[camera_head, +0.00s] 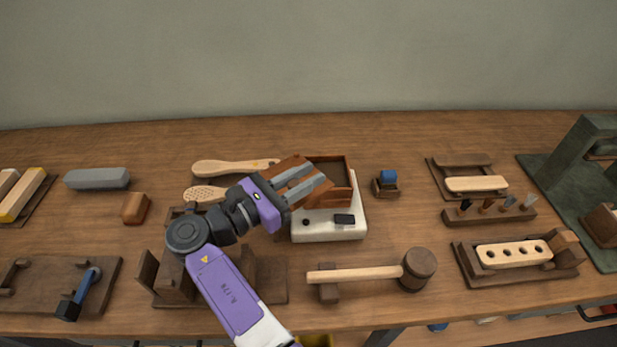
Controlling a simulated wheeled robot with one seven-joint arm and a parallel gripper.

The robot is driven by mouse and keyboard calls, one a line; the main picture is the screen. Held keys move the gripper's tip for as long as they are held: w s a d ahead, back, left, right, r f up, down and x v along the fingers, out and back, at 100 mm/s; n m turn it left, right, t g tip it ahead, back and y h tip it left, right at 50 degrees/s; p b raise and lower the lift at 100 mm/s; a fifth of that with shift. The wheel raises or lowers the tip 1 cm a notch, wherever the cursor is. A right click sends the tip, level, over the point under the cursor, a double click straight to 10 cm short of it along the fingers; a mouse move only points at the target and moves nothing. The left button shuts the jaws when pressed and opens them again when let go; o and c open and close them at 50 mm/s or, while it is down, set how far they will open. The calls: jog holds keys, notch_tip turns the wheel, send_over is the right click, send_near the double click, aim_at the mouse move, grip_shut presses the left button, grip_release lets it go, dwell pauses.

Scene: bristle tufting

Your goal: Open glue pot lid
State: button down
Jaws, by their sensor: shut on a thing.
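The glue pot is a wooden box (342,193) on a white base (328,230) near the middle of the bench. A black switch and a small dark knob sit on the base's front part. A brown wooden lid (283,168) stands tilted up at the box's left side, and part of the dark inside shows. My gripper (312,178) reaches in from the lower left with its two grey fingers at the lid. It is shut on the lid; the fingers and wrist hide part of the lid and the box's left side.
Two wooden brush bodies (232,167) lie left of the pot. A mallet (417,268) rests in front of it. A small blue-topped block (388,178) stands close on the right. Wooden fixtures and a tool rack (490,214) stand farther right.

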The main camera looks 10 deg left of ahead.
aim_at(289, 187)
jog(key=c, duration=1.2)
grip_release()
jog(key=shift+o, duration=0.2)
jog(key=shift+s+a, duration=0.1)
jog(key=shift+v, duration=3.8)
jog(key=shift+c, duration=0.5)
